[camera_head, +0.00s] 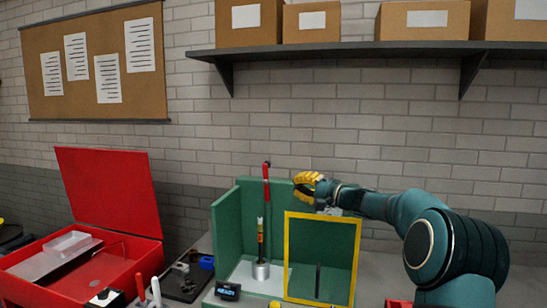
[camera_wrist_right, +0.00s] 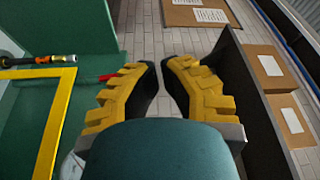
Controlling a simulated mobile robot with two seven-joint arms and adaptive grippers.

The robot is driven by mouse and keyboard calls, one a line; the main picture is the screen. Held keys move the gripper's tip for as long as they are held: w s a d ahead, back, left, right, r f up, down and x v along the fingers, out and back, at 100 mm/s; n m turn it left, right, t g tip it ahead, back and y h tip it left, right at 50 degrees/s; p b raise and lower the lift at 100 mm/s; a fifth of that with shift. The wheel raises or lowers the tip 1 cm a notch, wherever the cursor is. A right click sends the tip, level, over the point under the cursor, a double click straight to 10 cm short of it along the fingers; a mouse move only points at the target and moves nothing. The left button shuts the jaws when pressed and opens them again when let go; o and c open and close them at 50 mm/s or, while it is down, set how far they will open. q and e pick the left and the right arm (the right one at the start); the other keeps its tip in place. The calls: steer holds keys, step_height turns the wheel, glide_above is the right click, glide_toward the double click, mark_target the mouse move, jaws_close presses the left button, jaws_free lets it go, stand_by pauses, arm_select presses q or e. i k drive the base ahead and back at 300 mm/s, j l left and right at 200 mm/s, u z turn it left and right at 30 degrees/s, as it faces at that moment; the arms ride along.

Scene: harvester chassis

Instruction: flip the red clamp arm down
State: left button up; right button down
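The red clamp arm (camera_head: 267,190) stands upright inside a green box-like fixture (camera_head: 228,220), with its red knob at the top. A red piece (camera_wrist_right: 109,76) shows there beside the left finger, partly hidden. My left gripper is out of view.
A yellow frame (camera_head: 323,216) stands at the fixture's front right, below my right forearm. A dark shelf (camera_head: 350,50) with cardboard boxes is above. An open red toolbox (camera_head: 110,262) is at the left. A small black display (camera_head: 228,291) sits at the fixture's front.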

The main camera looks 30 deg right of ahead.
mark_target(266, 165)
steer(key=i+l, duration=0.8)
steer(key=l, duration=0.15)
